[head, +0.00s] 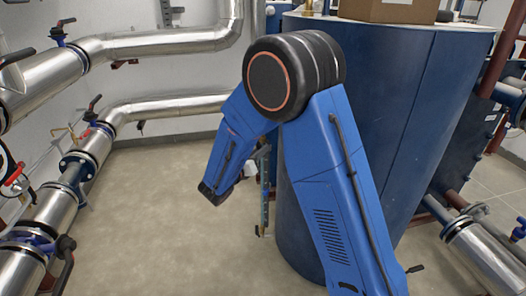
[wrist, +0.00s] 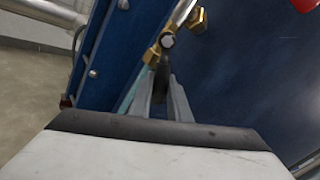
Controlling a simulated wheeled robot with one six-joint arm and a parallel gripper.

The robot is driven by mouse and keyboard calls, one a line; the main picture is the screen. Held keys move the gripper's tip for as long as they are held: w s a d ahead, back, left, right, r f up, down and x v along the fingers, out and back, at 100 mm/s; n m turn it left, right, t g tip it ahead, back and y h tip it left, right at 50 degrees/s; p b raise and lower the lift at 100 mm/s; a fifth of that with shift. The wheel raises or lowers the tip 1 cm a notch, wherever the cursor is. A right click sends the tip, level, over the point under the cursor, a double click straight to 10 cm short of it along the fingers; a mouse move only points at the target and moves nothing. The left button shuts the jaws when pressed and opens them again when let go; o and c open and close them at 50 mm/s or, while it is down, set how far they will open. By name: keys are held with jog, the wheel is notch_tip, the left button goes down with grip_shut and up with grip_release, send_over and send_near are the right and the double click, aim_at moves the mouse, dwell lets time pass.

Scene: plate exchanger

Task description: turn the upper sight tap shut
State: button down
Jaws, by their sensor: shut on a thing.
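The upper sight tap (wrist: 168,40) is a brass fitting with a pale round end, at the top middle of the wrist view. My gripper (wrist: 161,82) is just below it, its two grey fingers close together on a small dark part that looks like the tap's handle. The handle is mostly hidden between the fingers, so its exact angle cannot be told. A teal sight strip (wrist: 131,92) runs down to the left of the fingers. In the head view the lower sight gauge (head: 265,195) shows against the tank, while my arm hides the tap.
The big blue tank (head: 400,130) stands right behind my arm, with a cardboard box (head: 390,10) on top. Silver pipes with valves (head: 75,165) line the left wall. A red part (wrist: 306,5) shows at the wrist view's top right. Bare floor (head: 150,220) lies left of the tank.

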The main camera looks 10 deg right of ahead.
jog(key=n, duration=0.1)
jog(key=s+d+r+n, duration=0.1)
jog(key=shift+n, duration=0.4)
jog(key=shift+s+d+r+n, duration=0.25)
jog(key=shift+r+n, duration=0.5)
jog(key=shift+n, duration=1)
jog(key=shift+s+d+r+n, duration=0.25)
jog(key=shift+r+n, duration=0.55)
jog(key=shift+n, duration=0.9)
jog(key=shift+s+d+r+n, duration=0.25)
jog(key=shift+r+n, duration=0.5)
jog(key=shift+n, duration=1)
jog(key=c, duration=1.7)
grip_release()
jog(key=shift+o, duration=0.2)
